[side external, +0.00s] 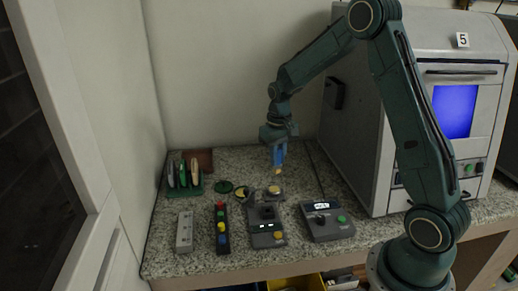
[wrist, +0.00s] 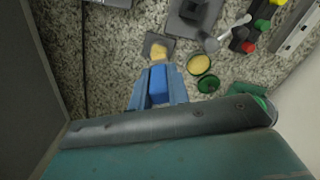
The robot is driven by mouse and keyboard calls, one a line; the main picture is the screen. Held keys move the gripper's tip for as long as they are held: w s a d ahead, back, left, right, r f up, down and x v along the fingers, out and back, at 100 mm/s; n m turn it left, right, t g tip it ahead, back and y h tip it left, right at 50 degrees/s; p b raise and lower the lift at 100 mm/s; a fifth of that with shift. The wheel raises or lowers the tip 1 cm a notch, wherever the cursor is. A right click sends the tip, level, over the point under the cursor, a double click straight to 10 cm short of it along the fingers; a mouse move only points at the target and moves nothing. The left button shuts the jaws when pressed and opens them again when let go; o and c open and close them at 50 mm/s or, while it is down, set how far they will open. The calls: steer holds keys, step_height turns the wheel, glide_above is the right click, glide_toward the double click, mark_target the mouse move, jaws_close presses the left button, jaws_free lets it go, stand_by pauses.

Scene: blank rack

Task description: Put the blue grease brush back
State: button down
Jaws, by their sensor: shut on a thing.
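My gripper (side external: 277,151) is above the bench, shut on the blue grease brush. The brush's blue handle (wrist: 158,85) shows between the two light-blue fingers in the wrist view. Its pale yellow tip (side external: 278,172) points down in the side view, above a small grey piece (side external: 273,192) on the bench. The wrist view shows a yellowish patch (wrist: 160,49) in front of a grey square; I cannot tell whether it is all bristles. A green rack (side external: 184,190) with several upright items stands at the back left, apart from my gripper.
An open tin with yellow contents (side external: 245,192) and a green disc (side external: 224,187) lie left of the grey piece. A large grey machine (side external: 352,130) stands at the right.

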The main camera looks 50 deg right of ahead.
steer(key=s+d+r+m, duration=0.1)
steer(key=d+r+m, duration=0.4)
steer(key=d+r, duration=0.4)
step_height(320, 180, down, 16)
steer(key=d, duration=0.1)
steer(key=shift+s+d+f, duration=0.15)
steer(key=shift+f, duration=0.1)
steer(key=shift+f, duration=2.1)
steer(key=shift+f, duration=0.1)
steer(key=c, duration=1.3)
jaws_free()
steer(key=shift+c, duration=0.2)
